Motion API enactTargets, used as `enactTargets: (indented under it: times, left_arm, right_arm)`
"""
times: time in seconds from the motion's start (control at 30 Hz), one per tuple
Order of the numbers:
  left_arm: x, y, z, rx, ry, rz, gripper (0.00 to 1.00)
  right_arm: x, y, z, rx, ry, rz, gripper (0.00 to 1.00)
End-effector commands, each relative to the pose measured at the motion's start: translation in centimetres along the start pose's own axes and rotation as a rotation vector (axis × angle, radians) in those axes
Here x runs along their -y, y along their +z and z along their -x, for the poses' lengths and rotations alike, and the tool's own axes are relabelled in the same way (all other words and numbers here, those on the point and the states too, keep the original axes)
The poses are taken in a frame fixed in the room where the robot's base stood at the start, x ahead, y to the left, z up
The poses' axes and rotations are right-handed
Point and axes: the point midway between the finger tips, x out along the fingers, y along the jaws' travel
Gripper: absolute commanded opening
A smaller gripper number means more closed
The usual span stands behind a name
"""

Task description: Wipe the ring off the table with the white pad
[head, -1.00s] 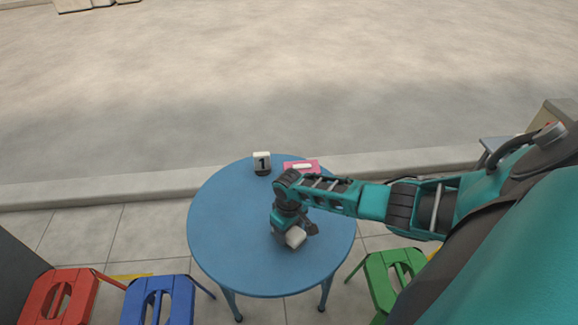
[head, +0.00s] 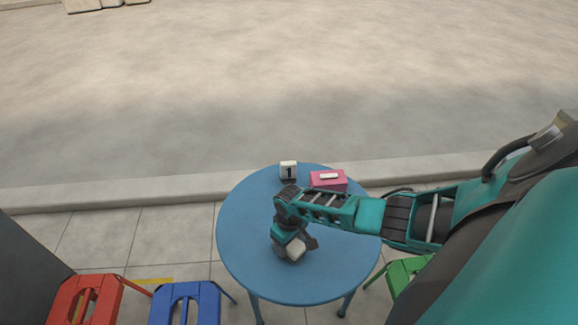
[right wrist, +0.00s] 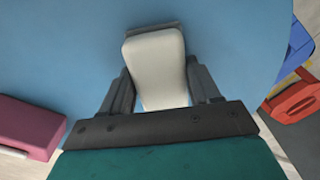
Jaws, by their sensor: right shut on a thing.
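The white pad (head: 296,250) is held in my right gripper (head: 293,244) over the front middle of the round blue table (head: 255,262). In the right wrist view the pad (right wrist: 155,65) sits between the two dark fingers (right wrist: 158,85), which are shut on it. The pad is at or just above the tabletop; I cannot tell if it touches. I see no ring on the bare parts of the table; the pad, gripper and forearm hide some of the surface. My left gripper is not in view.
A number block marked 1 (head: 288,171) and a pink box with a white top slot (head: 328,181) stand at the table's back edge. Red (head: 85,300), blue (head: 186,303) and green (head: 405,272) stools surround the front. The table's left side is clear.

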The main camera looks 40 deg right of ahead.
Motion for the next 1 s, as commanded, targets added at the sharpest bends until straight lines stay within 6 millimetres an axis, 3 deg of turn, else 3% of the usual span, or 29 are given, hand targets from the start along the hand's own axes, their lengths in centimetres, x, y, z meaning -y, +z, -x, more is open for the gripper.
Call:
enactTargets:
  times: [0.03,0.07,0.6,1.0]
  left_arm:
    - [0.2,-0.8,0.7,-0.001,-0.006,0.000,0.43]
    - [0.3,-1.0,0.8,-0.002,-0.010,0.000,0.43]
    - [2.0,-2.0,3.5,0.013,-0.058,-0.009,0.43]
    - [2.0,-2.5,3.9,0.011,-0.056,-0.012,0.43]
  right_arm:
    - [-0.1,0.1,2.2,-0.003,0.003,0.003,0.33]
    - [-0.1,0.2,2.8,-0.002,0.004,0.004,0.33]
    - [-0.2,0.6,7.4,0.000,0.003,-0.002,0.33]
    - [-0.2,0.7,7.9,0.000,0.003,-0.002,0.33]
